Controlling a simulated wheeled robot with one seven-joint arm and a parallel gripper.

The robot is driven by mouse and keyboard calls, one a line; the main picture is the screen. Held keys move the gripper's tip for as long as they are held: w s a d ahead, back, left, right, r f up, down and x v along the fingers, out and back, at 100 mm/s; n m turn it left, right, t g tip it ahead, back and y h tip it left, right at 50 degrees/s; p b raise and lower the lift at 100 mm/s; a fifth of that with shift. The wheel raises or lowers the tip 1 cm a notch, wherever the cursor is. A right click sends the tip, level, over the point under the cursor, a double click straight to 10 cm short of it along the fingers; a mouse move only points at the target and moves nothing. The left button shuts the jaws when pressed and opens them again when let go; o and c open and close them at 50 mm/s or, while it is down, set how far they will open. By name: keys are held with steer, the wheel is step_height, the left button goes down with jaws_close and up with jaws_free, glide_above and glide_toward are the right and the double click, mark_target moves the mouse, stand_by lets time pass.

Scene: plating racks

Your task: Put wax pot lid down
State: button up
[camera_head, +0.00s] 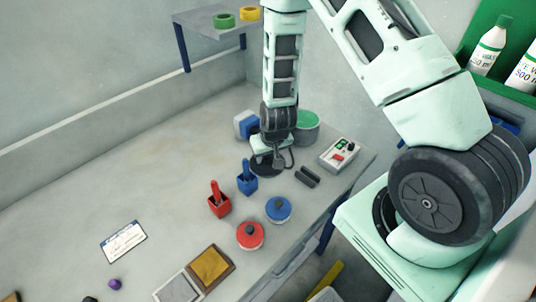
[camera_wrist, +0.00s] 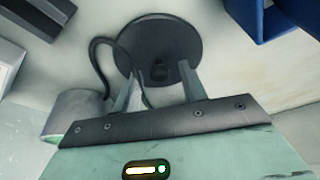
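The wax pot lid is a dark round disc with a small knob; it shows below my gripper in the head view (camera_head: 260,169) and in the wrist view (camera_wrist: 158,42). It appears to lie flat on the bench top. My gripper (camera_wrist: 163,76) points down over it, its two fingers apart on either side of the knob, with gaps showing. My gripper also shows in the head view (camera_head: 270,157), where its fingertips are hard to make out. A grey pot with a green top, likely the wax pot (camera_head: 306,124), stands uncovered just behind and right of my gripper; its side shows in the wrist view (camera_wrist: 75,112).
A dark cable (camera_wrist: 99,60) curves close by the lid. A blue-and-white block (camera_head: 243,124), control box (camera_head: 340,153), dark bars (camera_head: 307,176), blue holder (camera_head: 247,183), red holder (camera_head: 219,206) and two round lidded tins surround it.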

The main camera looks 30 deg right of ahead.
steer(key=d+v, duration=0.1)
steer(key=v, duration=1.1)
steer(key=s+a+r+n+g+y, duration=0.15)
steer(key=s+a+r, duration=0.25)
steer(key=a, duration=0.4)
steer(key=s+a+r+n+y, duration=0.1)
steer(key=s+a+r+n, duration=0.25)
steer(key=a, duration=0.35)
steer(key=s+a+r+n+g, duration=0.1)
steer(key=s+a+r+n, duration=0.1)
steer(key=s, duration=0.4)
steer(key=s+a+r+n+g+h, duration=0.1)
steer(key=s+a+r+n, duration=0.1)
steer(key=s+r, duration=0.3)
steer(key=shift+s+a+n+b, duration=0.25)
steer(key=shift+s+n+b, duration=0.25)
steer(key=shift+s, duration=0.65)
steer(key=shift+f, duration=0.15)
